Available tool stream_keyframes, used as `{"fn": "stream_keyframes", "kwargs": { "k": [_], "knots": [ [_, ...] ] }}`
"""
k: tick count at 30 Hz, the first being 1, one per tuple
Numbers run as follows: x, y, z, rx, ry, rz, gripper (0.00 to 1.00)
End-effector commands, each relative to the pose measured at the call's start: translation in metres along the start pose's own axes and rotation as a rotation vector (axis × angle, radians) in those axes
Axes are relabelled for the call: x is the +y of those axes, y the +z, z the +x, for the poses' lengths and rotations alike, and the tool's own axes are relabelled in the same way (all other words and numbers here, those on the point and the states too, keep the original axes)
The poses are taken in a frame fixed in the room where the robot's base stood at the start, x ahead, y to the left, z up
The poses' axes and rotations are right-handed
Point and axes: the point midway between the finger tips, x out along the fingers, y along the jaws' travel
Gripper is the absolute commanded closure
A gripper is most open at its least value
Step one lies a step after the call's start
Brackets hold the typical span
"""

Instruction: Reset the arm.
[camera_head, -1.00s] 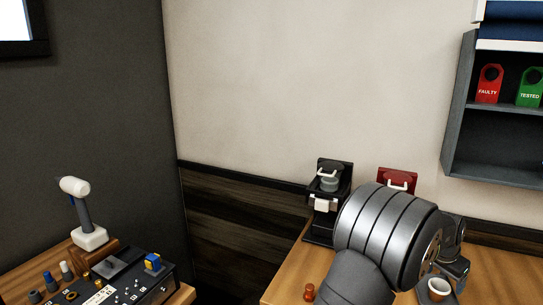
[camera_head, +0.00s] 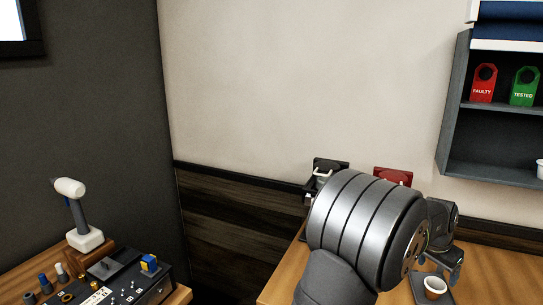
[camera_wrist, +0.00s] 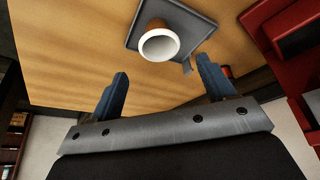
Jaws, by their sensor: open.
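My gripper (camera_wrist: 162,95) is open and empty in the wrist view, its two blue fingers spread wide apart. A white cup with a brown outside (camera_wrist: 159,42) is beyond the fingers, on a grey tray (camera_wrist: 199,26) on the wooden table, apart from my gripper. In the head view the cup (camera_head: 434,285) shows at the lower right, just below the end of my arm. My arm covers much of the table there, and the fingers are hard to make out in that view.
A black brewer (camera_head: 328,166) and a red one (camera_head: 394,177) stand by the back wall, partly hidden by my arm. A shelf (camera_head: 449,108) with red FAULTY and green TESTED tags hangs at the right. A tool bench (camera_head: 180,296) is at the lower left.

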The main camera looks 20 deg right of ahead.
Motion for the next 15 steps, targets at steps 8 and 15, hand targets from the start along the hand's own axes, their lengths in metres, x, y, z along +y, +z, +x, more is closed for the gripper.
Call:
{"fn": "stream_keyframes", "kwargs": {
  "k": [8, 15],
  "knots": [
    [0.000, 0.001, -0.013, -0.005, 0.001, 0.000, 0.25],
    [0.000, 0.001, 0.035, -0.004, 0.001, 0.000, 0.25]
  ]
}}
